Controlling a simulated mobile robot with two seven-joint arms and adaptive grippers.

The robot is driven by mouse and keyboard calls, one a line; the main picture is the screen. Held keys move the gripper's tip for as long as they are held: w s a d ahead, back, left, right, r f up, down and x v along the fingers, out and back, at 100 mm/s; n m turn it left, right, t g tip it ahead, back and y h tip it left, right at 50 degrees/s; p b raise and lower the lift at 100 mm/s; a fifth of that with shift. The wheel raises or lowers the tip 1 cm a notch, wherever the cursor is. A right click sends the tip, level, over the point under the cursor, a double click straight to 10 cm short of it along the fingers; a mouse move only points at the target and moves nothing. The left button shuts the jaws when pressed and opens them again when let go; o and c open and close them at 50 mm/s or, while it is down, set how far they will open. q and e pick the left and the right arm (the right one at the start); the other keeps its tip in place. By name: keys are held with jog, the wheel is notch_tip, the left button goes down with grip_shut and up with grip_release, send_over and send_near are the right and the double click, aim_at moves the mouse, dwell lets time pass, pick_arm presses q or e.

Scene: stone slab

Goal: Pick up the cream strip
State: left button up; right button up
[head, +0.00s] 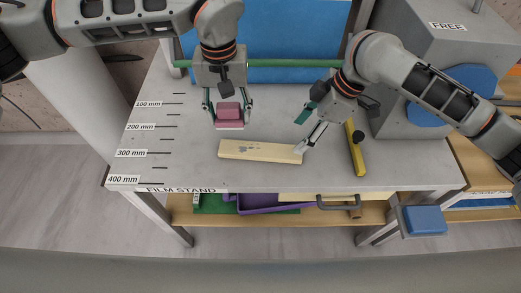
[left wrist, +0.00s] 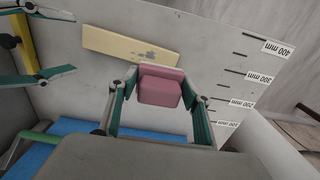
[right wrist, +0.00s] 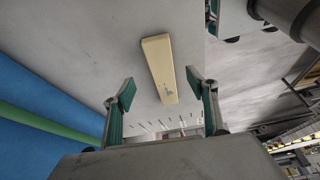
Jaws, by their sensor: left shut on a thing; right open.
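The cream strip (head: 260,151) lies flat on the grey slab, with a few grey marks on its face. It shows in the left wrist view (left wrist: 130,45) and in the right wrist view (right wrist: 159,68). My right gripper (head: 305,131) is open and empty by the strip's right end; one fingertip appears close to that end, and contact is unclear. In the right wrist view the strip lies beyond and between the open fingers (right wrist: 160,88). My left gripper (head: 228,117) is shut on a pink block (left wrist: 161,88), behind the strip's left part.
The slab (head: 190,165) has a millimetre scale along its left side. A yellow bar (head: 355,150) with a black knob lies right of the strip. A grey machine marked FREE (head: 425,60) stands at the right. A green rail (head: 275,63) and blue panel are behind.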

aim_at(285, 151)
jog(key=shift+x, duration=4.35)
jog(key=shift+d, duration=0.15)
jog(key=c, duration=1.4)
